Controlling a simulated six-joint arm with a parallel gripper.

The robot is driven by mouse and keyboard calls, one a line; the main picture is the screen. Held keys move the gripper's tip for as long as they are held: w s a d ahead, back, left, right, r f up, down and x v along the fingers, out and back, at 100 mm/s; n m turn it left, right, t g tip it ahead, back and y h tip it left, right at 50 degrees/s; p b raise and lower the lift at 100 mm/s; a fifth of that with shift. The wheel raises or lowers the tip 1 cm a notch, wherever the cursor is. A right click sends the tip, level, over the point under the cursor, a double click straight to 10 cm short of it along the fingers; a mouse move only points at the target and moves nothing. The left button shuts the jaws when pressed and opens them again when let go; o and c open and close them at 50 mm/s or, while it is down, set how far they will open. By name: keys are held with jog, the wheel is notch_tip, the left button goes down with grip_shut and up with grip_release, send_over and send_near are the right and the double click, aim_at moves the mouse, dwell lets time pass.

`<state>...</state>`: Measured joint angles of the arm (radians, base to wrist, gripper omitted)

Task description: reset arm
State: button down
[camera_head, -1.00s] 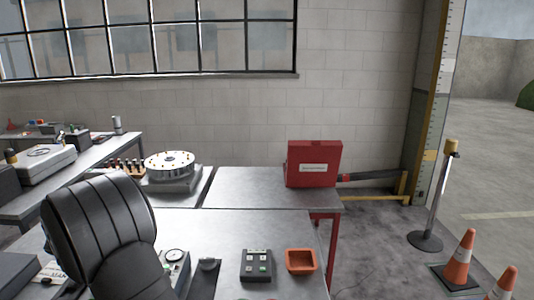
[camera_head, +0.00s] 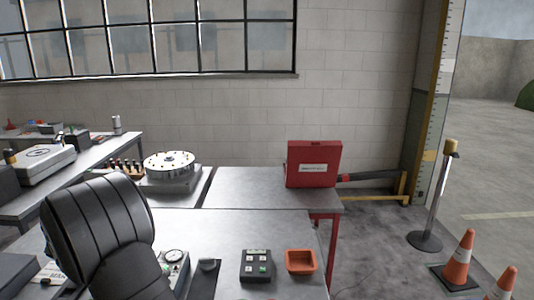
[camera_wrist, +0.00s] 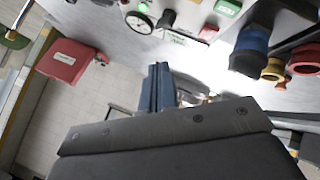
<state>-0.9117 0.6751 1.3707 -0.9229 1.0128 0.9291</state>
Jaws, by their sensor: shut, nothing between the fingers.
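My gripper (camera_wrist: 160,86) shows in the wrist view as two narrow blue-grey fingers side by side, shut with nothing between them. It hangs clear of the objects seen around it. My dark segmented arm (camera_head: 100,230) fills the lower left of the head view, and my gripper is hidden there. In the wrist view, a panel with a round gauge (camera_wrist: 138,22) and several buttons lies past the fingertips, at the top. The gauge also shows in the head view (camera_head: 174,256), just right of my arm.
A grey button box (camera_head: 256,266) and an orange tray (camera_head: 300,262) stand on the front bench. A red case (camera_head: 313,165) and a round white-topped rotary plate (camera_head: 169,163) stand farther back. Colored knobs (camera_wrist: 250,50) show right in the wrist view. The bench middle is clear.

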jog(key=shift+w+a+r+m+g+y, duration=1.1)
jog(key=shift+w+r+m+g, duration=2.25)
jog(key=shift+w, duration=2.75)
notch_tip(320, 180, down, 9)
jog(key=n+g, duration=0.1)
jog(key=g, duration=0.1)
notch_tip(320, 180, up, 10)
jog(key=shift+d+y, duration=0.3)
jog(key=shift+y, duration=0.1)
